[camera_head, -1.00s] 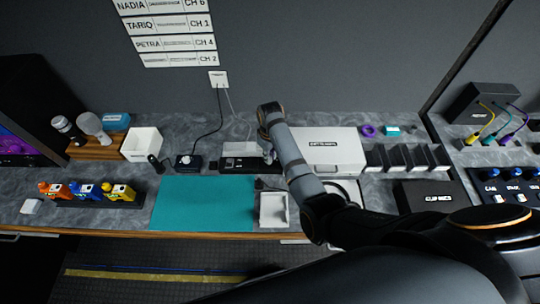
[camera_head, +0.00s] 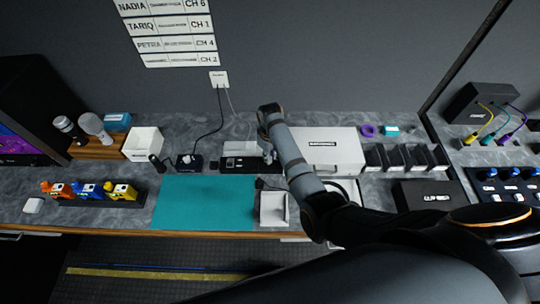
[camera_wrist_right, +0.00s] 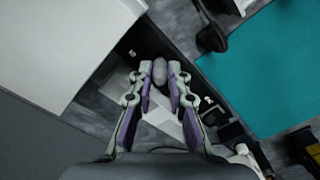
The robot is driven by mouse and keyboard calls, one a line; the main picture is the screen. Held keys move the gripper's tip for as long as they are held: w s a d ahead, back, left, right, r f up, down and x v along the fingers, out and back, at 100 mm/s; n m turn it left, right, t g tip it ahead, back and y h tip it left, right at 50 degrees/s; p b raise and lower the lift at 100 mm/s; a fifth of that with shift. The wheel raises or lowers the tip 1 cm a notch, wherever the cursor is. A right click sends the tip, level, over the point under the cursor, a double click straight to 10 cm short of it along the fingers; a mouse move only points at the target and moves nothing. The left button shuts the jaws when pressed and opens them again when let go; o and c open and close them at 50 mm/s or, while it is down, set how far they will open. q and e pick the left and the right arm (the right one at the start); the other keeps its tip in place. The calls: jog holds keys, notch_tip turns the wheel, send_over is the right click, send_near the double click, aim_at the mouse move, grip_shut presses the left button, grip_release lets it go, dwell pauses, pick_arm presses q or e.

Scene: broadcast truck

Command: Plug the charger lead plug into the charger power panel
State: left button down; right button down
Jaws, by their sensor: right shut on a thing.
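My right gripper (camera_head: 268,155) is over the right end of the black charger power panel (camera_head: 238,163), at the back of the counter. In the right wrist view, its fingers (camera_wrist_right: 160,80) are closed on a small grey rounded piece, which looks like the charger lead plug (camera_wrist_right: 160,72). The dark panel (camera_wrist_right: 205,98) lies below and beside the fingers, with small white markings and sockets. I cannot tell whether the plug touches the panel; the fingers hide the contact. My left gripper is not in view.
A white carton (camera_head: 322,143) stands close right of the gripper. A white tray (camera_head: 273,209) and a black cabled piece (camera_wrist_right: 213,38) are toward the front. The teal mat (camera_head: 205,203) is bare. Cables run from the wall outlet (camera_head: 218,79) to the counter.

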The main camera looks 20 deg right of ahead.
jog(key=shift+f+b, duration=0.5)
jog(key=shift+f, duration=0.7)
dwell(0.3)
jog(key=c, duration=1.2)
grip_release()
notch_tip(320, 180, up, 12)
